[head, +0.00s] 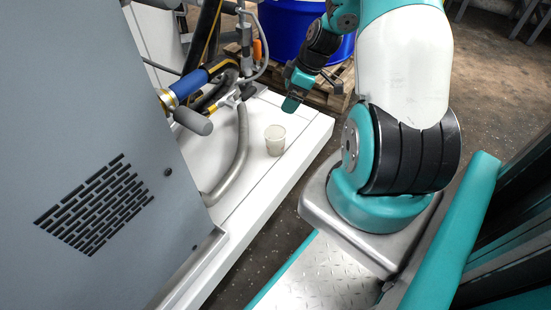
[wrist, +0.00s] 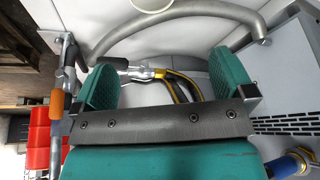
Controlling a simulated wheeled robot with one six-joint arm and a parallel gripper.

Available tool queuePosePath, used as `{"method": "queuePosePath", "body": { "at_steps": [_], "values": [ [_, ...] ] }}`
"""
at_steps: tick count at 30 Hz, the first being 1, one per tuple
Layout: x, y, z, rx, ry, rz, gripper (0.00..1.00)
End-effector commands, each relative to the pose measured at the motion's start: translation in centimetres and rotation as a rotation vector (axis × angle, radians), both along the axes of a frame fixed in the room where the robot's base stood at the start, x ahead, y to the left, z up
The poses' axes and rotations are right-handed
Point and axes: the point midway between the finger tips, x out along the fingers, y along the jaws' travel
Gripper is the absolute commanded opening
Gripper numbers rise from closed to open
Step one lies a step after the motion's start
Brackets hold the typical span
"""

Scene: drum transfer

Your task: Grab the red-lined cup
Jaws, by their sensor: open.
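A small whitish cup (head: 275,140) stands upright on the white ledge (head: 259,172) in the head view. No red line can be made out on it at this size. The cup's edge (wrist: 151,4) also shows at the top of the wrist view, cut off by the frame. My gripper (head: 292,103) is above the far part of the ledge, beyond the cup and apart from it. In the wrist view my gripper (wrist: 162,76) has its two teal fingers wide apart with nothing held between them.
A grey hose (head: 240,150) curves along the ledge left of the cup. A nozzle with a blue grip (head: 188,85) and a grey machine cabinet (head: 90,130) stand at left. A blue drum (head: 300,28) sits on a wooden pallet (head: 325,97) behind. Red bins (wrist: 45,135) show in the wrist view.

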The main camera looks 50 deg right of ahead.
Motion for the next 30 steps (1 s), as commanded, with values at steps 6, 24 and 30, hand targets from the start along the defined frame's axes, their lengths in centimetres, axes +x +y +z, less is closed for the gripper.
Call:
{"method": "queuePosePath", "body": {
  "at_steps": [6, 24, 30],
  "values": [
    [0.0, -0.7, -3.6, -0.009, -0.005, 0.001, 1.0],
    [3.3, 1.7, -13.2, -0.009, -0.007, 0.001, 1.0],
    [3.5, 1.8, -14.4, -0.008, -0.006, 0.001, 1.0]
  ]
}}
